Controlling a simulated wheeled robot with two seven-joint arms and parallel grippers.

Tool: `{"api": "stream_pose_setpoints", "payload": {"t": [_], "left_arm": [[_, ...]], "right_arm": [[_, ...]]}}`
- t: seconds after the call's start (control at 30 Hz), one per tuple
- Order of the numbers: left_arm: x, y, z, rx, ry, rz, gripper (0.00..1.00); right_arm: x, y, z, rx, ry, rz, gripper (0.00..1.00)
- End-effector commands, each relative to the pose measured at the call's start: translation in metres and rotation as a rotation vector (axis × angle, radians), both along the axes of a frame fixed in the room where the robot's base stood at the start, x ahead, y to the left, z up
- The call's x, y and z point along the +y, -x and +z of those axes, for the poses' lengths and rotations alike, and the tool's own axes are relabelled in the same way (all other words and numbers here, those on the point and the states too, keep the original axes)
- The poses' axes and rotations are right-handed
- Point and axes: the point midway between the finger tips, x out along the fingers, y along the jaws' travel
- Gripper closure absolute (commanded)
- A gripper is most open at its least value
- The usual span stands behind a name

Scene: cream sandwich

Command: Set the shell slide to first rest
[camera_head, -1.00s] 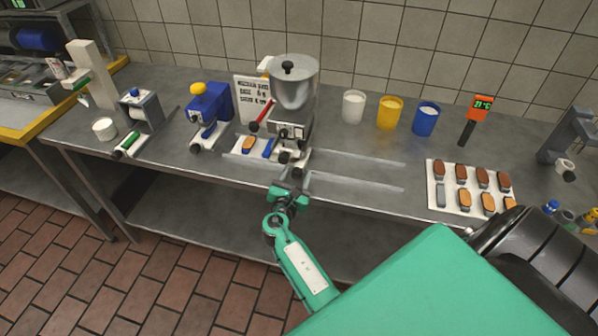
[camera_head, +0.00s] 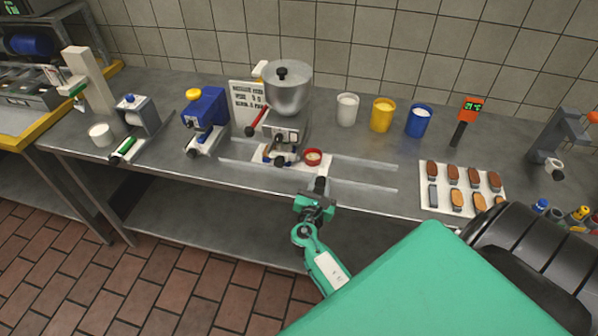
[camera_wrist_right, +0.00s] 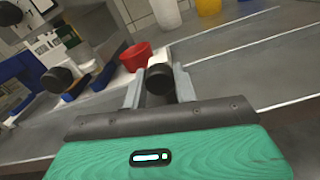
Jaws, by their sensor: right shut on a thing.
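The shell slide (camera_head: 258,159) is a low white tray under the hopper machine (camera_head: 288,92), lying between pale rails on the bench. A red cup (camera_head: 313,154) sits at its right end; the cup also shows in the wrist view (camera_wrist_right: 135,56). My right gripper (camera_head: 319,190) is shut on a black-ended knob (camera_wrist_right: 159,80) with a white stem at the slide's front right. The wrist view shows a finger on each side of the knob. The machine hides part of the slide and its shells. My left gripper is out of view.
The rails (camera_head: 365,188) run on rightward over clear bench. White, yellow (camera_head: 382,116) and blue cups stand behind. A white board of brown shells (camera_head: 455,205) lies at the right. A blue machine (camera_head: 206,118) stands at the left.

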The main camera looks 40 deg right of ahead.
Motion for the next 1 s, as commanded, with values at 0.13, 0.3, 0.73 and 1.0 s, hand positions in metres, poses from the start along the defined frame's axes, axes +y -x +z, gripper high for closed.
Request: {"api": "stream_pose_setpoints", "payload": {"t": [0.13,0.3,0.73,1.0], "left_arm": [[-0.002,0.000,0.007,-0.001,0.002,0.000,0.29],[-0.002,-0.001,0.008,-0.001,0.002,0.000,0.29],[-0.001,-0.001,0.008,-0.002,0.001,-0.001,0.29],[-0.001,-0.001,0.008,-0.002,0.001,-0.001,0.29]], "right_arm": [[-0.024,0.028,0.001,0.001,0.000,0.001,1.00],[-0.038,0.044,0.000,-0.001,-0.003,0.001,1.00],[-0.039,0.046,0.000,-0.002,-0.004,0.002,0.56],[-0.039,0.046,0.000,-0.003,-0.003,0.001,0.50]]}}
